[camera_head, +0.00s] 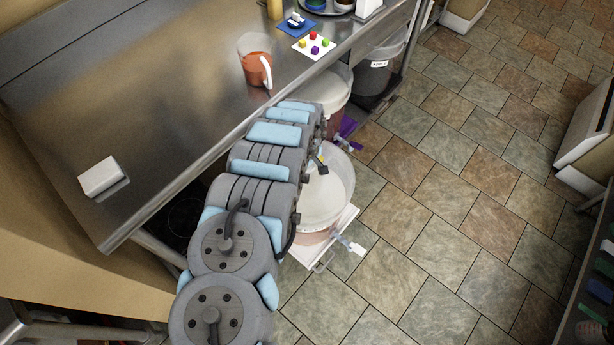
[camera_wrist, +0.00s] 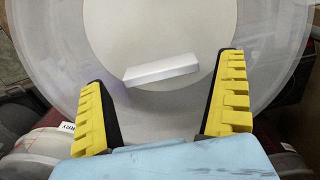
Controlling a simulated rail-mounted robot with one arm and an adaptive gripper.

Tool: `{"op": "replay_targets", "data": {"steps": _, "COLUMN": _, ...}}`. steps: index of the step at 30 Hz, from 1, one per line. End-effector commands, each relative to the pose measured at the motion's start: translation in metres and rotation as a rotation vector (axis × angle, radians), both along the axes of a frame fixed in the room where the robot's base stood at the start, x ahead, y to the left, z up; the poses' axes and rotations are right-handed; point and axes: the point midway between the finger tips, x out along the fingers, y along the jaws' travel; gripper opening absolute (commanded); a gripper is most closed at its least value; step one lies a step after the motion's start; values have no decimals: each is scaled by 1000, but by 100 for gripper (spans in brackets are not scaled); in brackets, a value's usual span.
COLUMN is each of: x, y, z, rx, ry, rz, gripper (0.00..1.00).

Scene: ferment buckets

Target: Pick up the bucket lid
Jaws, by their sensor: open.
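In the wrist view, a round, pale bucket lid (camera_wrist: 150,30) fills the middle, with a white bar-shaped handle (camera_wrist: 162,70) lying slightly tilted across it. A wide translucent rim (camera_wrist: 265,30) surrounds it. My gripper (camera_wrist: 164,72) is open, with its yellow-and-black fingers to the left and right of the handle. Neither finger visibly touches the handle; the height between them is hard to judge. In the head view, the translucent bucket (camera_head: 318,205) with a pale top stands beside the steel counter, and my arm hides part of it and most of my gripper.
A second bucket (camera_head: 336,92) stands farther back, partly under the counter, with a dark grey bin (camera_head: 378,75) beyond. The steel counter (camera_head: 190,90) holds an orange-red jug (camera_head: 257,70) close to my arm and a white block (camera_head: 102,177). Tiled floor (camera_head: 440,220) to the right is clear.

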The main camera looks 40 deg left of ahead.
Motion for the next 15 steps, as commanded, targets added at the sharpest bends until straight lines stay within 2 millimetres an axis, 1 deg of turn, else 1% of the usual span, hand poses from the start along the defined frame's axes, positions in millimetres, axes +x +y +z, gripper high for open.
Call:
{"op": "replay_targets", "data": {"steps": 3, "x": -1, "y": -1, "z": -10, "rx": -2, "ry": 0, "rz": 2, "gripper": 100}}
{"op": "replay_targets", "data": {"steps": 6, "x": 0, "y": -1, "z": -15, "rx": 0, "ry": -2, "rz": 2, "gripper": 100}}
{"op": "replay_targets", "data": {"steps": 15, "x": 0, "y": 0, "z": -16, "rx": 0, "ry": 0, "rz": 1, "gripper": 100}}
